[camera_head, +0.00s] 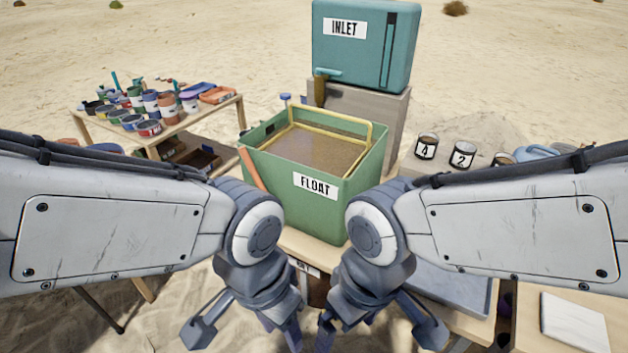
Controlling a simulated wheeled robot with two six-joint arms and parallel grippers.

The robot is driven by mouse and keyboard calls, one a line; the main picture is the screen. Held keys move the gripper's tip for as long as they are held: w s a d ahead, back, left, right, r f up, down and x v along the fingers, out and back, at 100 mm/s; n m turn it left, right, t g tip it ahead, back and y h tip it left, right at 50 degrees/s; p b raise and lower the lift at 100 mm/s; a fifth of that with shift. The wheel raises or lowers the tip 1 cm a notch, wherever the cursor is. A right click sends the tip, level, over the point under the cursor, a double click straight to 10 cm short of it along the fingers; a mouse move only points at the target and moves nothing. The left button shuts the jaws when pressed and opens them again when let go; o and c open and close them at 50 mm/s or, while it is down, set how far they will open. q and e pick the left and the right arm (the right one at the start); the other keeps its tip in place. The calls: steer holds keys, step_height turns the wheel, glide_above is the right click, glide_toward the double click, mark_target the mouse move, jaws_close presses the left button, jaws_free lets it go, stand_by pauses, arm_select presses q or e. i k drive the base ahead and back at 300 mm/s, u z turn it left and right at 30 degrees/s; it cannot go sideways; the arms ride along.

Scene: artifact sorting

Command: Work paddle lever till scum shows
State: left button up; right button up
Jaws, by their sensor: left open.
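A green tank labelled FLOAT (318,213) stands in the middle, full of brown murky liquid (310,145). A yellow frame (368,140) runs around and above the liquid. An orange bar (251,168) slants against the tank's left outer side; I cannot tell whether it is the paddle lever. No distinct scum layer can be made out on the liquid. My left gripper (246,333) is open and empty, low in front of the tank. My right gripper (380,335) is beside it with fingers spread, also empty. Neither touches the tank or the bar.
A teal INLET tank (365,50) with a spout stands on a block behind. A left table (186,124) holds many paint cans and trays. Cans numbered 4 (426,148) and 2 (460,154) stand at right. A grey tray (450,285) and white slab (573,325) lie front right.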

mark_target(245, 153)
steer(key=z, duration=1.4)
steer(key=k, duration=0.75)
steer(key=u, duration=1.1)
steer(key=i, duration=0.5)
steer(key=z, duration=0.05)
